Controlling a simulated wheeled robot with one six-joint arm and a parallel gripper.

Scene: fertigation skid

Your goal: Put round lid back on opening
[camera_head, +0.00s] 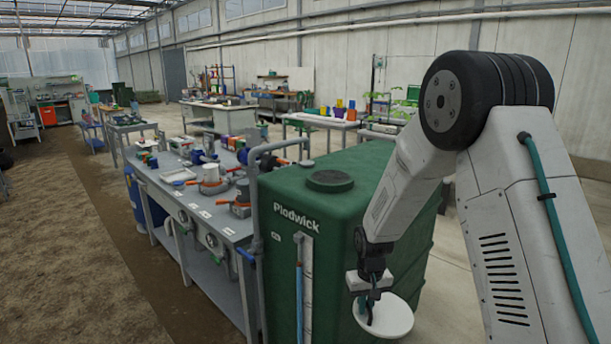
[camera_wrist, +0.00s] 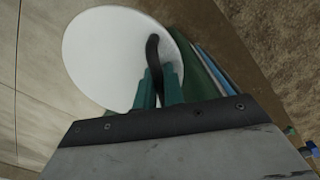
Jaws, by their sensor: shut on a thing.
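My gripper (camera_head: 369,296) is shut on the dark curved handle of a white round lid (camera_head: 391,318). The lid hangs in front of the near right side of the green tank, well below its top. In the wrist view the lid (camera_wrist: 105,58) shows as a broad white disc, with the teal fingers of my gripper (camera_wrist: 159,82) on either side of the handle. A dark round raised opening (camera_head: 330,180) is on top of the green tank (camera_head: 285,275), up and left of my gripper. Its inside is too dark to make out.
A grey pipe frame (camera_head: 256,200) stands at the tank's left edge. A long grey bench (camera_head: 205,228) with pumps and a white container is left of it. More tables stand behind. The space above the tank top looks clear apart from my arm on the right.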

